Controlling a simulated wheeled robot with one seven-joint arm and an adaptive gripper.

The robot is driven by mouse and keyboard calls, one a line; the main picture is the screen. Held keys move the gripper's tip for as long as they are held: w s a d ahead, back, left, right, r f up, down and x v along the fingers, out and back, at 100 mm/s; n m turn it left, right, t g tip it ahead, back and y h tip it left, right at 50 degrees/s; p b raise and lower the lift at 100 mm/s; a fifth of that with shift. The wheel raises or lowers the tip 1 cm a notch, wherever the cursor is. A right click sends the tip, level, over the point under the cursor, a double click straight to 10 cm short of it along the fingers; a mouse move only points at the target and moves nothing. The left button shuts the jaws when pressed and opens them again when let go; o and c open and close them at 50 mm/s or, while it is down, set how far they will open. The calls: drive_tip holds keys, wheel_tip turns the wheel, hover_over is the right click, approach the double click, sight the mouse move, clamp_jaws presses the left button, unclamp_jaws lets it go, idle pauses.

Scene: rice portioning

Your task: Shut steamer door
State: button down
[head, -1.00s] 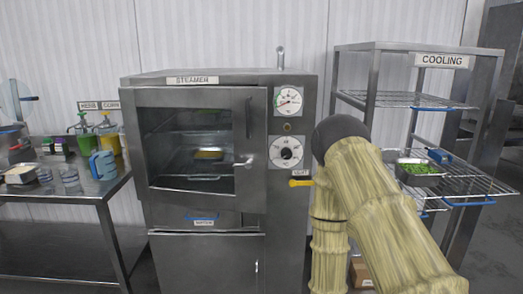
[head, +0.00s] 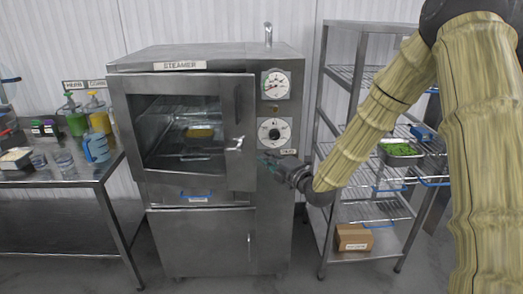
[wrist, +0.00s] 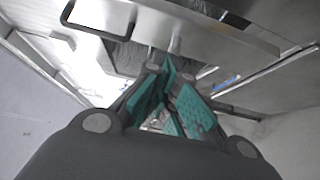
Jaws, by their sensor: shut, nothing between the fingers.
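The steamer (head: 275,200) stands in the middle of the head view, a steel cabinet with dials on its right panel. Its windowed door (head: 240,105) covers the left part of the front and has a handle (head: 238,143) on its right side. A small gap at the door's right edge is too unclear to tell whether it is fully closed. My gripper (head: 268,162) is shut and empty, pointing left, just right of the door's edge below the lower dial. Contact cannot be told. In the wrist view, the teal fingers (wrist: 170,85) are together below a steel edge.
A pan with yellow contents (head: 200,132) shows through the window. A wire cooling rack (head: 340,185) stands right, with a pan of green food (head: 400,150) and a box (head: 354,238) low down. A steel table (head: 60,175) with bottles and a blue jug (head: 95,148) stands left.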

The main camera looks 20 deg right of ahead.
drive_tip(key=shift+w+d+p+x, duration=0.15)
drive_tip(key=shift+d+p+x, duration=0.3)
drive_tip(key=shift+p+x, duration=1.05)
drive_tip(key=shift+w+d+p+x, duration=0.15)
drive_tip(key=shift+d+p+x, duration=0.3)
drive_tip(key=shift+x, duration=2.05)
drive_tip(key=shift+w+d+p+x, duration=0.15)
drive_tip(key=shift+d+p+x, duration=0.25)
drive_tip(key=shift+p+x, duration=1.1)
drive_tip(key=shift+w+a+f+b, duration=0.1)
drive_tip(key=shift+w+b, duration=0.4)
drive_tip(key=shift+b, duration=0.1)
